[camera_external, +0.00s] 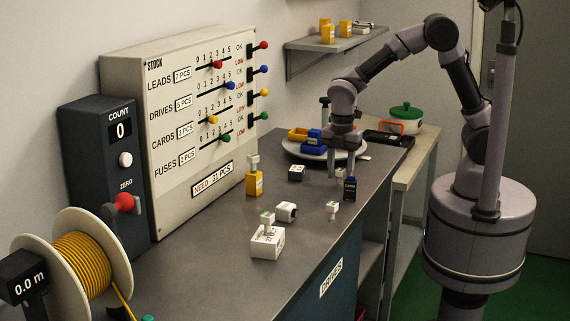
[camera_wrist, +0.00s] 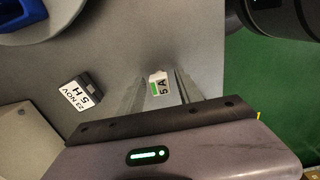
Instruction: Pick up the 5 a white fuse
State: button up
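The fuse (camera_wrist: 158,86) is a small white piece with a green patch and the label 5 A. In the wrist view it lies between the two fingers of my gripper (camera_wrist: 161,80), with space beside it. My gripper is open and points down over the bench. In the external view, a small white piece shows by the fingertips of my gripper (camera_external: 342,174), partly hidden, behind a dark navy block (camera_external: 350,189). I cannot tell how high the fingertips are above the fuse.
A dark cube (camera_wrist: 82,92) marked 5 H lies left of my gripper. A plate (camera_external: 300,151) with yellow and blue items sits behind. Other white pieces (camera_external: 332,209) and a white box (camera_external: 267,243) stand nearer the front. The bench edge is close on the right.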

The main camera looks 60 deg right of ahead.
grip_shut()
